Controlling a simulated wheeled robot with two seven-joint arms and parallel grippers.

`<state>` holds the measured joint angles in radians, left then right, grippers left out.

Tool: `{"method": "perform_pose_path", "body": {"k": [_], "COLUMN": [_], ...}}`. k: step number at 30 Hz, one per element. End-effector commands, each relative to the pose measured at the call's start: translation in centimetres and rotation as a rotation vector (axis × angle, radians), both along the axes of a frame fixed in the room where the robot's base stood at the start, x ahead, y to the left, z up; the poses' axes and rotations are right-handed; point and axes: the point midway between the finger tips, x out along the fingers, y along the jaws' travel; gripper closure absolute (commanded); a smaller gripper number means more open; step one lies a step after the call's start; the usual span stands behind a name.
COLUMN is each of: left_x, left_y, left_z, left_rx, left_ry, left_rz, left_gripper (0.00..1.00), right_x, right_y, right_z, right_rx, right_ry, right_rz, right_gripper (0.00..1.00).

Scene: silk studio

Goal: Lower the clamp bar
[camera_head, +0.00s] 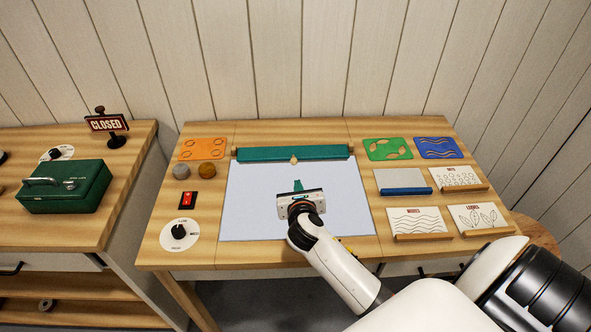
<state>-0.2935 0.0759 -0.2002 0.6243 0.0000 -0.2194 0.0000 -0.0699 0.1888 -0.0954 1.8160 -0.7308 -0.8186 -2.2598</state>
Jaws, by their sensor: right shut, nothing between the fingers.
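The green clamp bar (325,153) runs across the back edge of a pale sheet or panel (248,205) on the wooden table. A small tan knob (294,159) sits at the middle of its front side. I cannot tell from this view how high the bar stands above the sheet. My right gripper (298,184) is over the middle of the sheet, in front of the bar and apart from it. It is shut and empty, and its fingers are mostly hidden by its own body. My left gripper is not in view.
A dial (179,235), a red switch (184,199) and two round knobs stand left of the sheet. Coloured tiles (388,149) and cards in wooden holders (422,236) lie to the right. A green cash box (66,187) and a CLOSED sign (107,124) stand on the left table.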

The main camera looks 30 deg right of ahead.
Motion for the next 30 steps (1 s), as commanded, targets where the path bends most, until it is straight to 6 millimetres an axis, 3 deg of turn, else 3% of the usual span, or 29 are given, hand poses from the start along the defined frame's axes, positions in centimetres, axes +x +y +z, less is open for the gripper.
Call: {"method": "perform_pose_path", "body": {"k": [6,13,19,30], "left_x": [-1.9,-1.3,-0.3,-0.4], "left_y": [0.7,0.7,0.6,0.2], "left_z": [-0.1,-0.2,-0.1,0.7], "left_rx": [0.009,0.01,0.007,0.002], "left_ry": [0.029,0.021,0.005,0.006], "left_rz": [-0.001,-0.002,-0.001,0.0], "left_gripper": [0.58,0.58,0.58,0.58], "right_x": [3.5,6.0,6.7,6.8], "right_y": [-1.9,-3.4,-3.8,-3.8], "right_z": [-1.4,-2.5,-2.7,-2.2], "right_rx": [0.002,0.002,0.002,0.005], "right_ry": [-0.001,0.0,-0.001,0.005], "right_rz": [-0.001,-0.001,0.0,0.002], "right_gripper": [1.0,1.0,1.0,1.0]}}
